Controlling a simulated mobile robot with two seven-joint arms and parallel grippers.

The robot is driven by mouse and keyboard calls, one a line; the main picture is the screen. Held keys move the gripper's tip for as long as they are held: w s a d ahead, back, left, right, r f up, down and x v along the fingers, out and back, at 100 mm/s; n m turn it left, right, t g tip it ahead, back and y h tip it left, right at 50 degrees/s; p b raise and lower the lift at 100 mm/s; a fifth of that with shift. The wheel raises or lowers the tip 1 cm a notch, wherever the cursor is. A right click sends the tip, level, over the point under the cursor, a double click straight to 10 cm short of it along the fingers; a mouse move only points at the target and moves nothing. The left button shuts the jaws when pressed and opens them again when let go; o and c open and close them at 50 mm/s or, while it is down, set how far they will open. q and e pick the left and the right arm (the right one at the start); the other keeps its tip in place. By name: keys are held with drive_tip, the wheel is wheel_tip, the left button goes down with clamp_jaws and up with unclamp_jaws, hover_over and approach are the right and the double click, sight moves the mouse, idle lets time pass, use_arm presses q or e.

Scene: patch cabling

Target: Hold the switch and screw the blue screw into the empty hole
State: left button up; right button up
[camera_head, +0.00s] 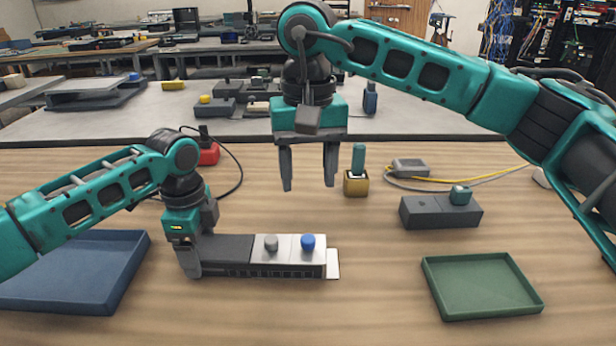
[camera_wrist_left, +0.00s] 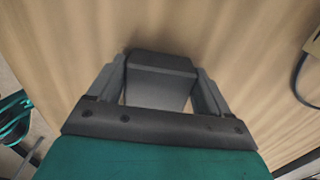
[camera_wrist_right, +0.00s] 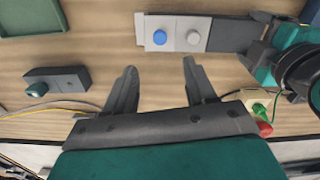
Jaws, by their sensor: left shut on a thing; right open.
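The switch (camera_head: 228,250) is a long dark grey box lying on the wooden table, with a light plate at its right end. A grey screw (camera_head: 271,243) and a blue screw (camera_head: 307,241) stand on the plate; how deep the blue one sits, I cannot tell. Both also show in the right wrist view, blue screw (camera_wrist_right: 159,37) and grey screw (camera_wrist_right: 193,37). No empty hole is visible. My left gripper (camera_head: 193,262) is shut on the switch's left end, also seen in the left wrist view (camera_wrist_left: 160,80). My right gripper (camera_head: 308,186) is open and empty, pointing down above and behind the switch.
A blue tray (camera_head: 128,285) is at the left and a green tray (camera_head: 427,275) at the right. A grey block with a green knob (camera_head: 440,213), a yellow block with a teal handle (camera_head: 357,184) and a red block (camera_head: 208,155) with a cable stand further back.

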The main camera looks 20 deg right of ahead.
sight(308, 238)
drive_tip(key=shift+c, duration=0.4)
drive_tip(key=shift+c, duration=0.8)
drive_tip(key=shift+f+m, duration=1.35)
drive_tip(key=shift+f, duration=0.65)
drive_tip(key=shift+f+m, duration=1.4)
drive_tip(key=shift+f, duration=0.6)
drive_tip(key=shift+f+m, duration=1.35)
drive_tip(key=shift+f, duration=0.65)
clamp_jaws()
drive_tip(key=m, duration=0.5)
